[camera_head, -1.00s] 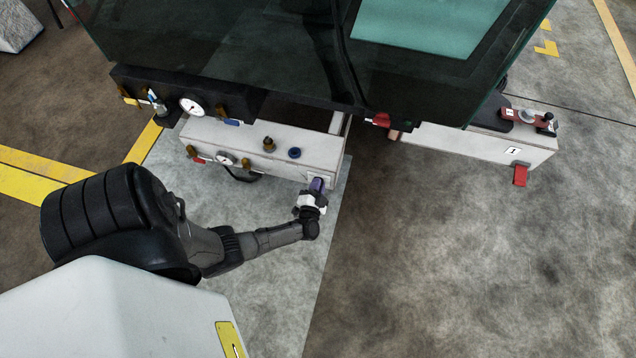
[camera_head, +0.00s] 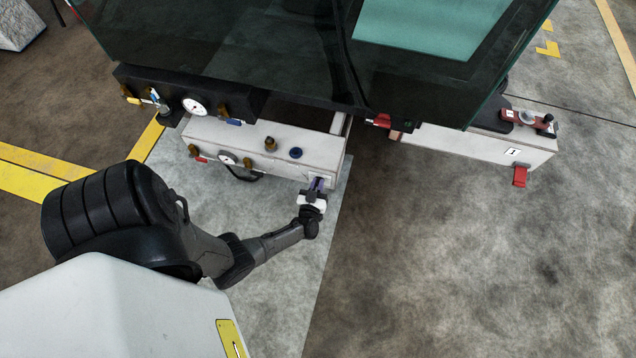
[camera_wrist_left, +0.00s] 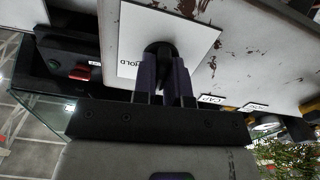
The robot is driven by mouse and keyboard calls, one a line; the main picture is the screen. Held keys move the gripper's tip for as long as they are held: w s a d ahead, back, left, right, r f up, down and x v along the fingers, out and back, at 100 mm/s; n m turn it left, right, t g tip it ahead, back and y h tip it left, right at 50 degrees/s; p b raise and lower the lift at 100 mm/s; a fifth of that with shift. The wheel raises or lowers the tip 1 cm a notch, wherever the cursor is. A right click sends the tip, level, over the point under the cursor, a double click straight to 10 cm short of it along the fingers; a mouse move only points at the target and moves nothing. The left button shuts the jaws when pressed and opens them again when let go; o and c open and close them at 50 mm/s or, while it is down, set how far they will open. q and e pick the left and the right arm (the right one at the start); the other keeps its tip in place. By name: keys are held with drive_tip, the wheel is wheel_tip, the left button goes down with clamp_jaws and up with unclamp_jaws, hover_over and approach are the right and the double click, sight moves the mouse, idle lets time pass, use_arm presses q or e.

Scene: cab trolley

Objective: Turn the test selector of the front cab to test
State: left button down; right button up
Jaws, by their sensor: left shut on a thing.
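The test selector (camera_wrist_left: 162,50) is a dark knob on a white label plate (camera_wrist_left: 128,35) on the front face of a worn white box (camera_head: 262,146). One word on the plate reads HOLD; the rest of the plate's lettering is hidden. My left gripper (camera_head: 316,186) is at the right end of this box in the head view. In the left wrist view its two purple-grey fingers (camera_wrist_left: 165,82) are closed around the knob and cover much of it. The knob's exact angle is hard to tell. My right gripper is not in view.
A dark panel with a white gauge (camera_head: 194,106) sits above and left of the box. A second white box (camera_head: 480,145) is at right. Dark glass hangs above. The floor in front is clear.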

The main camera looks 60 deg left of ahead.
use_arm(q)
drive_tip(key=n+b, duration=0.1)
drive_tip(key=n, duration=0.9)
drive_tip(key=shift+s+a+f+b, duration=0.1)
drive_tip(key=shift+a+b, duration=0.05)
drive_tip(key=shift+b, duration=0.25)
drive_tip(key=shift+n, duration=0.6)
drive_tip(key=c, duration=1.2)
unclamp_jaws()
drive_tip(key=shift+o, duration=0.2)
drive_tip(key=shift+s, duration=0.15)
